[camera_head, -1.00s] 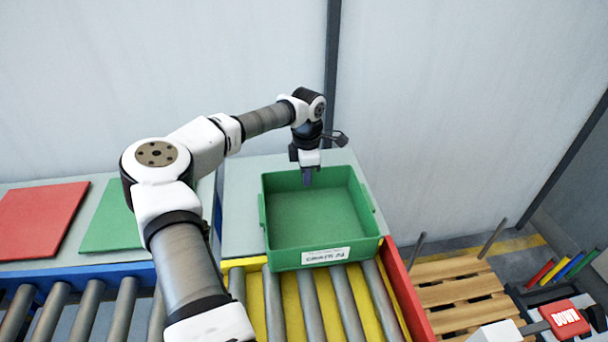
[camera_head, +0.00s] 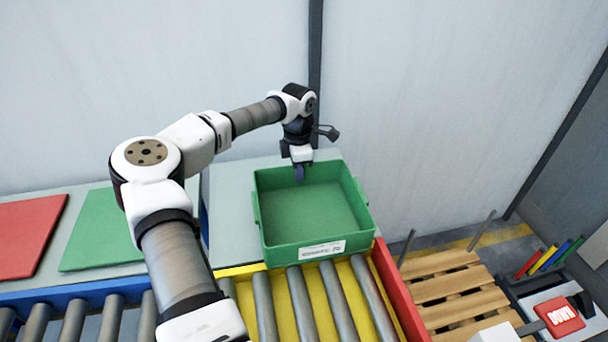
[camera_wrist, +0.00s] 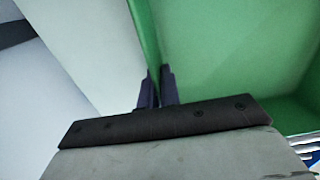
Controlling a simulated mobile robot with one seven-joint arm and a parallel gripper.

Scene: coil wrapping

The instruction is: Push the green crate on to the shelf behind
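The green crate (camera_head: 308,250) is open-topped and empty, with a white label on its front wall. Most of it rests on the grey shelf (camera_head: 230,205), its front at the yellow end of the roller conveyor. My gripper (camera_head: 299,173) points down at the crate's far wall. In the wrist view my gripper (camera_wrist: 157,88) has one dark finger on each side of that wall's thin rim, close together, with the crate floor (camera_wrist: 225,50) to the right. The fingertips are partly hidden by the wall.
A red board (camera_head: 28,235) and a green board (camera_head: 103,232) lie on the surface at left. A red side rail (camera_head: 398,290) bounds the conveyor. A wooden pallet (camera_head: 450,290) and a red DOWN button (camera_head: 560,316) are at right. A pale wall stands behind the shelf.

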